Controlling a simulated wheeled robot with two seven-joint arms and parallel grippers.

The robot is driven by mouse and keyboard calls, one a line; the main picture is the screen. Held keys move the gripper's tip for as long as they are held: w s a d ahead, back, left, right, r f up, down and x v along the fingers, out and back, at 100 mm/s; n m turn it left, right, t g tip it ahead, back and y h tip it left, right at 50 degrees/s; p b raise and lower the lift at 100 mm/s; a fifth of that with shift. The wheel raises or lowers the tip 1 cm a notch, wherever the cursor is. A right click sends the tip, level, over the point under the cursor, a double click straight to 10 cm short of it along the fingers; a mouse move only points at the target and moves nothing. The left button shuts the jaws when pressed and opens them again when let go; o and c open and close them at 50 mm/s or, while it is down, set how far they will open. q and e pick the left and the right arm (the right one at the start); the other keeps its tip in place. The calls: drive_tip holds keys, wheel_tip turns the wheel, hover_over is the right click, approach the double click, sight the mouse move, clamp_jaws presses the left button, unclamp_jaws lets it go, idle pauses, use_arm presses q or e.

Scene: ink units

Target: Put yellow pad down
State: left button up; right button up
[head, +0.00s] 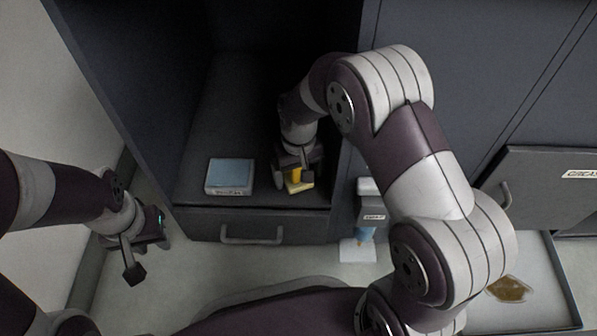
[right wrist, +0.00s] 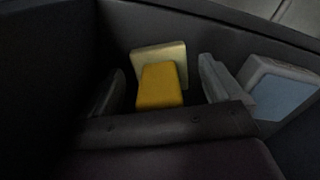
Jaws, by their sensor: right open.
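The yellow pad (head: 295,174) is on the floor of the open cabinet compartment, near its front edge. In the right wrist view, it shows as a deep yellow block (right wrist: 160,86) against a paler yellow slab (right wrist: 172,52); I cannot tell whether they are joined. My right gripper (head: 293,182) reaches down over it. Its two fingers stand apart on either side of the deep yellow block, with a visible gap on the right in the right wrist view (right wrist: 162,90). My left gripper (head: 150,255) hangs outside the cabinet at the left, away from the pad; its jaw opening is unclear.
A blue-topped box (head: 230,173) with a label lies left of the pad in the compartment. The cabinet side walls are close around. A drawer handle (head: 252,238) is below.

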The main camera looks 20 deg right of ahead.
wheel_tip(320, 180, up, 8)
drive_tip(key=p, duration=0.4)
drive_tip(key=shift+f+p, duration=0.25)
drive_tip(key=shift+p, duration=0.15)
drive_tip(key=shift+f, duration=0.1)
